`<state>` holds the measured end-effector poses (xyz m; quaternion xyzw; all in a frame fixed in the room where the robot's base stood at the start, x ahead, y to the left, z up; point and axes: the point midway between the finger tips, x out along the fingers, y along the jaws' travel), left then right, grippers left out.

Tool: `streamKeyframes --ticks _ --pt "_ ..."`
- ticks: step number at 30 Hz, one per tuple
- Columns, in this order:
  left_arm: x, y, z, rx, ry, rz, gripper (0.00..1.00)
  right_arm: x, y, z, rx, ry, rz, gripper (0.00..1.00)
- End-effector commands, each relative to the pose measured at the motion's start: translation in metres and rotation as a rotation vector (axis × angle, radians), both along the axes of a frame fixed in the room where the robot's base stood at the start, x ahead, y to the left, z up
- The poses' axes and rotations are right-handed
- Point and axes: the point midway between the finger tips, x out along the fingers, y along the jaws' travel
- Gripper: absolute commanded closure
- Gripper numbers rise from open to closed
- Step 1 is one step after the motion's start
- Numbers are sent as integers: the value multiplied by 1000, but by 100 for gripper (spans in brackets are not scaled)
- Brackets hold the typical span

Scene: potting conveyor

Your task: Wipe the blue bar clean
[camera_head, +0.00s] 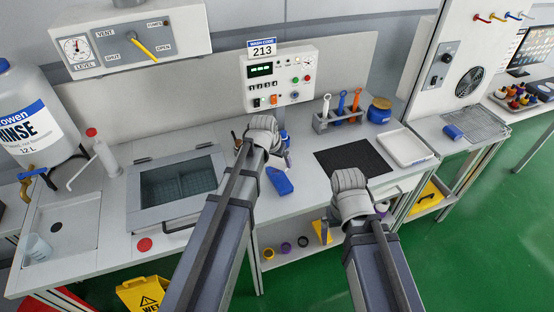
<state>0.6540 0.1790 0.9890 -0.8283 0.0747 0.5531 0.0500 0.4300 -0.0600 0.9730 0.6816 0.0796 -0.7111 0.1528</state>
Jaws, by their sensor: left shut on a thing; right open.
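A blue block (279,180) with a pale mark lies on the grey worktop, just right of and below my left gripper. I cannot tell whether it is the blue bar. Another small blue piece (453,131) lies on the side table at the right, by a wire rack. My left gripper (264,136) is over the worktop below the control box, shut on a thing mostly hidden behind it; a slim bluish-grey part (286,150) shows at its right. My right gripper (349,182) is open near the worktop's front edge, its fingers largely hidden by its own body.
A lidded basin (175,185) is left of my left arm. A black mat (352,159), a white tray (406,147) and a holder with orange- and blue-handled tools (338,119) stand right. A control box (281,78) stands behind. A rinse tank (30,120) is far left.

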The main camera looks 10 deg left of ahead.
Motion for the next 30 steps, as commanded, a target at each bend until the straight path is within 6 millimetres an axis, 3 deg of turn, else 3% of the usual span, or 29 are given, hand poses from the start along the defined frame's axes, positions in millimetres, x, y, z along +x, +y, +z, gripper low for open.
streamKeyframes --ticks 8,20,30 --pt "0 0 0 0 0 0 52 0 0 0 0 0 0 0" --pt "0 0 30 0 0 0 52 0 0 30 0 0 0 0" --pt "0 0 29 0 0 0 52 0 0 29 0 0 0 0"
